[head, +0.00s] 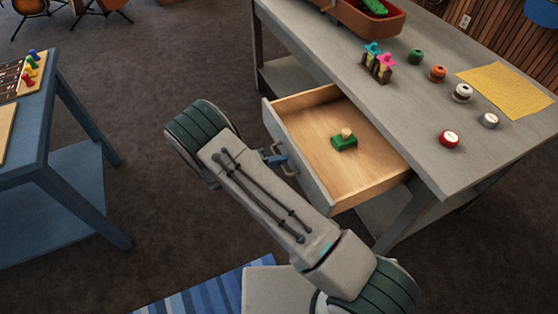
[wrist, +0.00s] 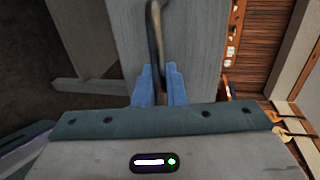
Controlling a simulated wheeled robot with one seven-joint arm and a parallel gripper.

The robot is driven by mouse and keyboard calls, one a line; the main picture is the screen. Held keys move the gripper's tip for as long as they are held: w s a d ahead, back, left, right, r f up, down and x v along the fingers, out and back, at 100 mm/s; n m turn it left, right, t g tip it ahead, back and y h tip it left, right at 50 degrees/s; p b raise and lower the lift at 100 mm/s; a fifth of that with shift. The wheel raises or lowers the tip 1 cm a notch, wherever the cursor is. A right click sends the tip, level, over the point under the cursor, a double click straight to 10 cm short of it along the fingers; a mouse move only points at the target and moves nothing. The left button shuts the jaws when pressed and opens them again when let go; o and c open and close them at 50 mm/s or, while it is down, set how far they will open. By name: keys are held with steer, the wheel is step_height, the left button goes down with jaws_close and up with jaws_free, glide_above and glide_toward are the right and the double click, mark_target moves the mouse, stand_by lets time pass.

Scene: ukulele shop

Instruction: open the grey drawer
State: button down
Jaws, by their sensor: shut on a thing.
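The grey drawer (head: 318,187) is pulled well out from the grey table (head: 443,128), and its wooden inside shows in the head view. A green block with a light wooden knob (head: 344,141) lies in it. My gripper (head: 272,156) is at the drawer's front, partly hidden behind my arm. In the wrist view, the blue fingers of my gripper (wrist: 160,88) are closed around the drawer handle (wrist: 154,35), a dark curved bar on the grey front (wrist: 190,40).
On the grey table stand a reddish-brown tray (head: 372,22), a small rack with pink and teal tops (head: 377,66), several round pots and a yellow cloth (head: 508,90). A blue table (head: 60,165) is at left. A blue striped rug (head: 215,298) lies in front; dark floor between is clear.

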steer(key=c, duration=1.6)
jaws_free()
steer(key=shift+o, duration=0.2)
steer(key=shift+a, duration=0.1)
steer(key=b+v, duration=0.1)
steer(key=v, duration=1.2)
steer(key=shift+s+a, duration=0.2)
steer(key=shift+a, duration=0.15)
